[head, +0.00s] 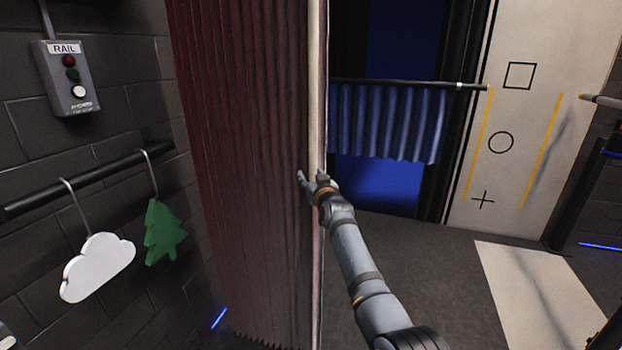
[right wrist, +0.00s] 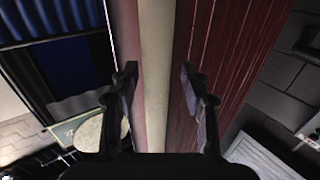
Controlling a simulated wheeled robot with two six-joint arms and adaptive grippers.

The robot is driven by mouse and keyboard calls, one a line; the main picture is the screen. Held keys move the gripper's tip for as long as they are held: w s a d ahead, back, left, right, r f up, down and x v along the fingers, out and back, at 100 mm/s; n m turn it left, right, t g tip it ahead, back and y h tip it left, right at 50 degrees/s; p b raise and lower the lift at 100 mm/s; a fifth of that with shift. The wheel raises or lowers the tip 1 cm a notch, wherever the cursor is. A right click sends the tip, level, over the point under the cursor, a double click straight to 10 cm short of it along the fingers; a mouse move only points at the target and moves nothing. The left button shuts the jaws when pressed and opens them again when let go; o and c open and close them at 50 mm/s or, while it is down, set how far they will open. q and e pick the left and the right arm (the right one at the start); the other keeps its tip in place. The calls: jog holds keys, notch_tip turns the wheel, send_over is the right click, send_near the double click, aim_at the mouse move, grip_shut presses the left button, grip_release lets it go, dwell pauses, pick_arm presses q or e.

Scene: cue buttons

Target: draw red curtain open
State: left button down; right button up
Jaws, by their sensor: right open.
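The red curtain (head: 240,150) hangs in dark red folds left of centre in the head view, with a pale vertical strip (head: 315,80) along its right edge. My right gripper (head: 307,178) is at that edge, about halfway down the visible curtain. In the right wrist view the open fingers (right wrist: 160,85) stand on either side of the pale strip (right wrist: 155,60), with the red curtain (right wrist: 230,60) on the right. I cannot tell whether the fingers touch the strip.
A control box labelled RAIL (head: 67,78) is on the brick wall at left. Below it a bar (head: 90,178) carries a white cloud (head: 97,268) and a green tree (head: 162,232). A short blue curtain (head: 388,122) hangs behind, right of the red one. A marked white panel (head: 530,130) stands at right.

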aim_at(312, 147)
notch_tip(312, 147, up, 10)
jog(key=shift+s+a+f, duration=0.1)
jog(key=shift+f, duration=0.05)
pick_arm(q)
jog(key=shift+w, duration=0.15)
jog(key=c, duration=2.1)
grip_release()
